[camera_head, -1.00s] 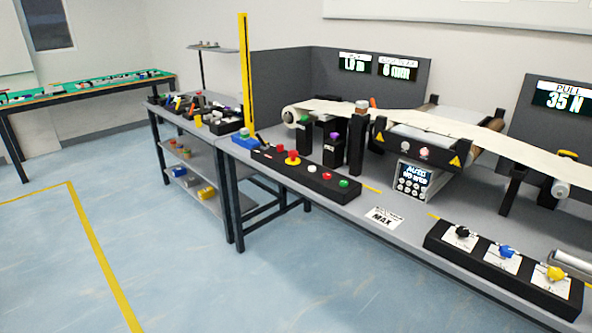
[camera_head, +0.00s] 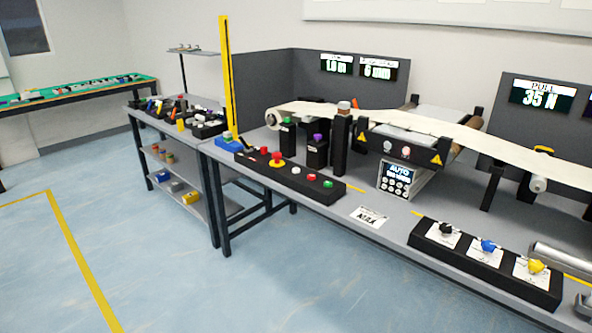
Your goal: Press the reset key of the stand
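The stand is a long grey table (camera_head: 390,235) with a web of pale film (camera_head: 400,118) running over it. A black button box (camera_head: 322,193) on its front left carries a red mushroom button on a yellow base (camera_head: 277,159), a white button (camera_head: 296,170), a red button (camera_head: 311,177) and a green button (camera_head: 328,184). A small grey keypad unit (camera_head: 396,179) with an "AUTO" display and several round keys stands below the film machine. No reset label is legible, so I cannot tell which key it is. Neither of my grippers is in view.
A black box (camera_head: 470,262) with black, blue and yellow knobs lies at the front right. A grey cylinder (camera_head: 562,260) is at the right edge. A cluttered shelf bench (camera_head: 165,122) adjoins the stand's left. The blue floor in front is clear.

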